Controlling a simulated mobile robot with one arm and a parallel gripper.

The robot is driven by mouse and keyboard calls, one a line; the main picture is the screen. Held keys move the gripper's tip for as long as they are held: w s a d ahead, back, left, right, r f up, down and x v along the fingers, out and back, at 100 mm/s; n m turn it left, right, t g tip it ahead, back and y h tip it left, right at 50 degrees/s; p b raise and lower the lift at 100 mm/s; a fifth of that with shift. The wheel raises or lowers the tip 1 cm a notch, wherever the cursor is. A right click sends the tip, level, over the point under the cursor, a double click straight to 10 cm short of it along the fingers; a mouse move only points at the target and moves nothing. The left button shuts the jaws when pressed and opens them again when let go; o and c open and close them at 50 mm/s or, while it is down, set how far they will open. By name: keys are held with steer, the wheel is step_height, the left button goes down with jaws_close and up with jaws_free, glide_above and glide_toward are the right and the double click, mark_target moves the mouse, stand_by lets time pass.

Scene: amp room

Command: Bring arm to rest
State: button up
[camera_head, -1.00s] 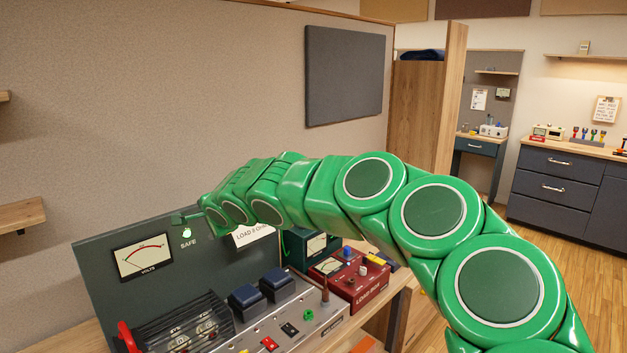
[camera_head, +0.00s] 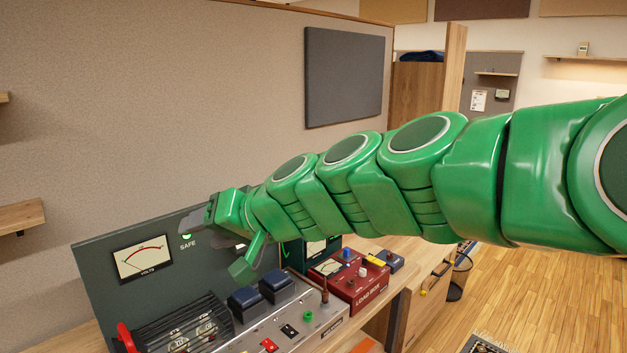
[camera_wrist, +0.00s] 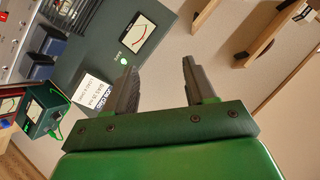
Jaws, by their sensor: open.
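My green arm reaches in from the right in the head view, stretched leftward above the bench. My gripper (camera_head: 222,240) is beside the dark panel with the VOLTS meter (camera_head: 142,258) and the lit SAFE lamp (camera_head: 186,236). In the wrist view my gripper (camera_wrist: 160,85) has its two dark fingers apart with nothing between them. The panel (camera_wrist: 95,45) lies beyond the left finger there. My arm hides part of the panel's right side and its label card in the head view; the card (camera_wrist: 97,90) shows in the wrist view.
On the bench are an amp chassis with two blue transformers (camera_head: 277,285), a red load box (camera_head: 352,285) and a green meter box (camera_head: 318,247). A wall shelf (camera_head: 22,216) is at left. A bin (camera_head: 459,278) and open wooden floor (camera_head: 520,300) lie at right.

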steer(key=s+d+f+m+g+h, duration=0.1)
steer(key=s+d+f+g+h, duration=0.1)
steer(key=s+d+f, duration=0.5)
steer(key=s+d+f+m+g+h, duration=0.1)
steer(key=s+d+f+h, duration=0.4)
steer(key=d, duration=0.9)
steer(key=s+d+f+m+g+h, duration=0.1)
steer(key=s+d+f+g+h, duration=0.2)
steer(key=s+d+f, duration=0.6)
steer(key=s+d+h, duration=0.1)
steer(key=s, duration=0.2)
steer(key=shift+d+f+g, duration=0.2)
steer(key=shift+g, duration=0.2)
